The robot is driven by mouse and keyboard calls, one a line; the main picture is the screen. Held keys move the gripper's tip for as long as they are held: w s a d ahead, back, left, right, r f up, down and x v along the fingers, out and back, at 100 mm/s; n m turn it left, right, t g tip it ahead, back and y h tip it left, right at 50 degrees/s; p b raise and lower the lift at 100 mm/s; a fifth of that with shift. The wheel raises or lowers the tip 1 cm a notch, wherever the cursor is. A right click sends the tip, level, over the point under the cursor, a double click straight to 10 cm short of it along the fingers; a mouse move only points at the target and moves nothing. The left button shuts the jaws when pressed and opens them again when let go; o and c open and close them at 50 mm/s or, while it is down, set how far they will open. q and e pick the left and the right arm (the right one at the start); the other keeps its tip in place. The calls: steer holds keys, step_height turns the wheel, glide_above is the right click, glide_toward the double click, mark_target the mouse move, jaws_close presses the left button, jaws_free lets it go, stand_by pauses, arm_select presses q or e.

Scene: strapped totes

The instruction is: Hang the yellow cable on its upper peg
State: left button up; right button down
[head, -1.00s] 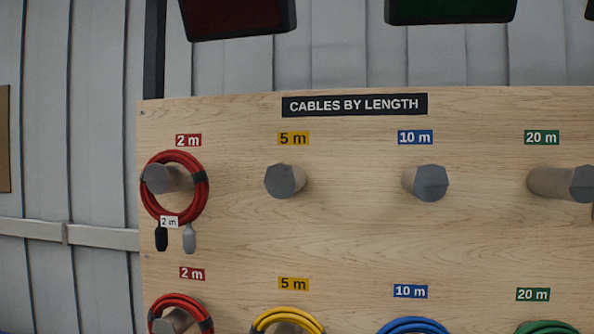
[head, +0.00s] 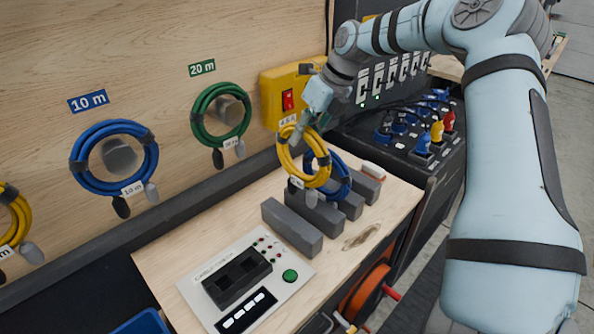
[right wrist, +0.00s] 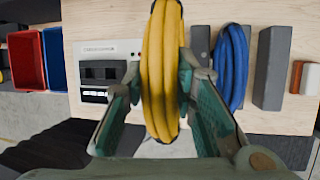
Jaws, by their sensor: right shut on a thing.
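My right gripper (head: 299,134) is shut on the coiled yellow cable (head: 320,172), which hangs from it over the grey slotted rack on the bench. In the right wrist view the yellow coil (right wrist: 162,70) stands between the two fingers (right wrist: 160,88). It partly overlaps a blue coil (head: 341,180) in the head view; that coil stands in the rack, beside the yellow one in the right wrist view (right wrist: 232,68). The upper 5 m peg is out of view now. My left gripper is not in view.
The board's lower pegs hold a blue 10 m coil (head: 113,158) and a green 20 m coil (head: 222,115); another yellow coil (head: 14,215) shows at the left edge. A cable tester (head: 215,310) lies on the bench. A yellow switch box (head: 290,92) is close behind my gripper.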

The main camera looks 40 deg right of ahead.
mark_target(302, 172)
step_height(302, 172, down, 10)
steer(key=shift+w+d+f, duration=0.1)
steer(key=shift+w+f, duration=0.05)
steer(key=shift+f, duration=0.1)
steer(key=shift+b, duration=0.4)
steer(key=c, duration=1.5)
jaws_free()
steer(key=shift+o, duration=0.9)
